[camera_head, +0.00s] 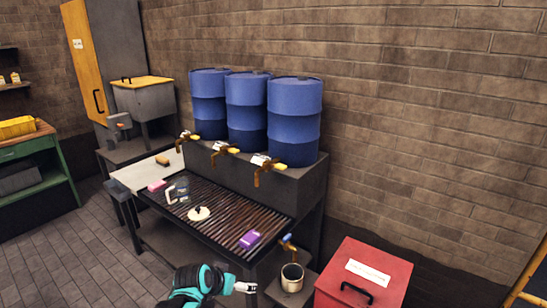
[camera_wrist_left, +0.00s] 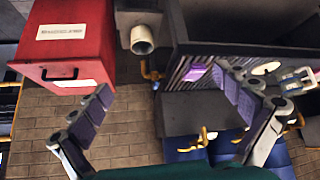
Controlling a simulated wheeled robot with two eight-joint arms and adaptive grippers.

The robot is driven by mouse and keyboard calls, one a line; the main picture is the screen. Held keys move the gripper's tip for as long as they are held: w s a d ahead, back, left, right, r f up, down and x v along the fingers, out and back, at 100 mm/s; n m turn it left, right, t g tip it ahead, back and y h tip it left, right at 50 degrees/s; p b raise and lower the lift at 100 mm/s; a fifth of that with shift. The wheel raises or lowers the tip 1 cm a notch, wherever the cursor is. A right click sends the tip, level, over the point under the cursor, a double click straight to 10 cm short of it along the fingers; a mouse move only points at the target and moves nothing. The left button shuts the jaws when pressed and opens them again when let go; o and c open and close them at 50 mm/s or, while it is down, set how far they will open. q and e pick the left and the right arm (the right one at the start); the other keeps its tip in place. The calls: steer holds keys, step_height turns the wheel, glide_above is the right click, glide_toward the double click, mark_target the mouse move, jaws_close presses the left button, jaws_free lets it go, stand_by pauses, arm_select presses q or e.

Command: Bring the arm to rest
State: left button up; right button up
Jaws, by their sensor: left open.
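My left gripper (camera_head: 246,287) is at the bottom centre of the head view, at the end of a teal and black arm. It is in front of the grated bench, a little left of the metal cup (camera_head: 292,278). In the left wrist view the two purple-padded fingers of the left gripper (camera_wrist_left: 162,84) are spread wide, with nothing between them. The cup (camera_wrist_left: 143,40) and the red box (camera_wrist_left: 72,42) show beyond the fingers there. My right gripper is in neither view.
Three blue barrels (camera_head: 246,105) with brass taps stand behind the bench grate (camera_head: 228,213). A purple block (camera_head: 250,239), a glass mug (camera_head: 182,187) and a pale round lid (camera_head: 199,214) lie on it. A red box (camera_head: 363,275) stands right. Floor (camera_head: 75,262) at left is clear.

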arm_select(q)
steer(key=s+a+r+n+y, duration=0.1)
steer(key=s+a+r, duration=0.1)
steer(key=s, duration=0.9)
steer(key=s+a+r+n+y, duration=0.1)
steer(key=s+a, duration=0.3)
steer(key=s, duration=0.6)
steer(key=shift+s+r+n+y, duration=0.3)
steer(key=shift+s+r+n, duration=0.1)
steer(key=shift+r+n, duration=0.4)
